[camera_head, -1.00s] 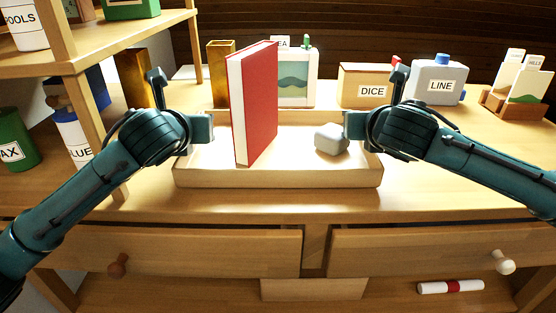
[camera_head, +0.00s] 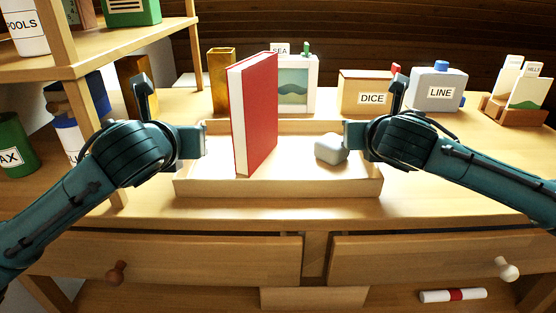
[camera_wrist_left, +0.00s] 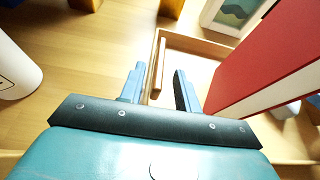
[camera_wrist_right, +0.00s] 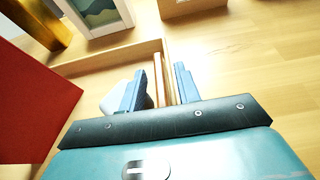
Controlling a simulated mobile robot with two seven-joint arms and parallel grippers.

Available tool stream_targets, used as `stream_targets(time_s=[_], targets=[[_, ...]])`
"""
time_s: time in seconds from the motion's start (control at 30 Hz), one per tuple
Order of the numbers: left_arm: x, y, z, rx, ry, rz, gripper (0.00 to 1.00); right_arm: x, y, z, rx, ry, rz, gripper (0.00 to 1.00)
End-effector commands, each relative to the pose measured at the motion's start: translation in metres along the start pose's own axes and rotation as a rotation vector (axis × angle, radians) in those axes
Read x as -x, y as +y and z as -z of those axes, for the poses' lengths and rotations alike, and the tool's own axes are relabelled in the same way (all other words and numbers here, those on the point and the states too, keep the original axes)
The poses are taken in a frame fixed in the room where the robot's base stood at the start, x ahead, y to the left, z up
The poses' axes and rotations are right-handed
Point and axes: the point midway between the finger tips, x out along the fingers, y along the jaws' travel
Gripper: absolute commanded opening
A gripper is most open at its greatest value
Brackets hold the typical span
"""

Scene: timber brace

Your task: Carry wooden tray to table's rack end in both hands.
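The wooden tray (camera_head: 280,188) sits on the table with a red book (camera_head: 255,112) standing upright in it and a grey rounded block (camera_head: 331,149) to the book's right. My left gripper (camera_head: 203,142) is at the tray's left wall. In the left wrist view its fingers (camera_wrist_left: 157,88) stand apart on either side of that wall (camera_wrist_left: 158,62), with gaps showing. My right gripper (camera_head: 350,136) is at the right wall. In the right wrist view its fingers (camera_wrist_right: 160,85) straddle the wall (camera_wrist_right: 159,72) with a narrower gap. The book also shows in both wrist views.
Behind the tray stand a gold box (camera_head: 221,78), a framed picture (camera_head: 296,84), a DICE box (camera_head: 366,91) and a LINE bottle (camera_head: 437,86). A card rack (camera_head: 517,98) stands at the far right. A shelf post (camera_head: 92,125) is close at left. Bare tabletop (camera_head: 455,150) lies right of the tray.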

Motion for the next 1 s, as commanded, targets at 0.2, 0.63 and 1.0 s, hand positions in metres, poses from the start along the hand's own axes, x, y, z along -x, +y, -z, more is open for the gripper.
stream_targets(time_s=[0.2, 0.63, 1.0], targets=[[0.044, 0.000, -0.001, -0.001, -0.004, 0.000, 0.33, 0.000, 0.000, 0.000, 0.000, 0.000, 0.000, 0.33], [0.067, 0.000, 0.001, 0.000, 0.001, -0.002, 0.33, 0.025, 0.001, 0.000, 0.002, -0.003, -0.003, 0.33], [0.067, 0.000, 0.001, 0.000, 0.001, -0.001, 0.33, 0.100, 0.000, 0.000, 0.002, -0.002, -0.002, 0.33]])
